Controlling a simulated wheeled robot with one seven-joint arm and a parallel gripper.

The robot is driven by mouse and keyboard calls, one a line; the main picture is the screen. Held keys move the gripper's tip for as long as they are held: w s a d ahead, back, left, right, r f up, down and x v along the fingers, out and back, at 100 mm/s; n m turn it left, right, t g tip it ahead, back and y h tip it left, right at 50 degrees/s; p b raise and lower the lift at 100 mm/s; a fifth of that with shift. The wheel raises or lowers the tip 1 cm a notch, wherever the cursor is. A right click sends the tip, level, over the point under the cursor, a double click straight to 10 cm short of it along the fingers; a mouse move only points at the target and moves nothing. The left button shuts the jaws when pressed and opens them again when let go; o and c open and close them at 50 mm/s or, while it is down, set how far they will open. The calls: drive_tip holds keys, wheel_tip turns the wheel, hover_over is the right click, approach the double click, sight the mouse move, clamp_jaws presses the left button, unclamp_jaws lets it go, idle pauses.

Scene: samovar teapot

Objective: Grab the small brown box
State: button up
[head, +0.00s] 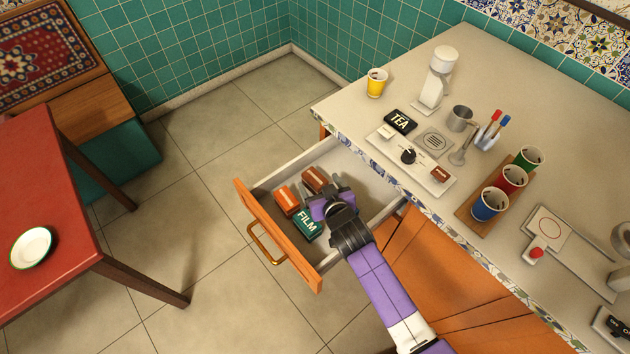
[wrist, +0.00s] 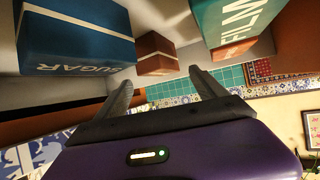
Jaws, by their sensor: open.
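My gripper (head: 322,207) is over the drawer, beside the teal FILM box (head: 308,223). In the wrist view my gripper (wrist: 160,82) is open and empty, with a brown box (wrist: 157,54) ahead between its fingers.
A blue SUGAR box (wrist: 75,42) stands left of the fingers in the wrist view. The drawer's orange front (head: 278,238) and pale sides surround the boxes closely. The counter (head: 400,85) carries cups, a TEA box (head: 400,121) and other items. The floor left of the drawer is clear.

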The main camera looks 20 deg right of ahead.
sight(316, 179)
drive_tip(key=shift+x, duration=1.7)
drive_tip(key=shift+f, duration=0.1)
drive_tip(key=shift+s, duration=0.1)
clamp_jaws()
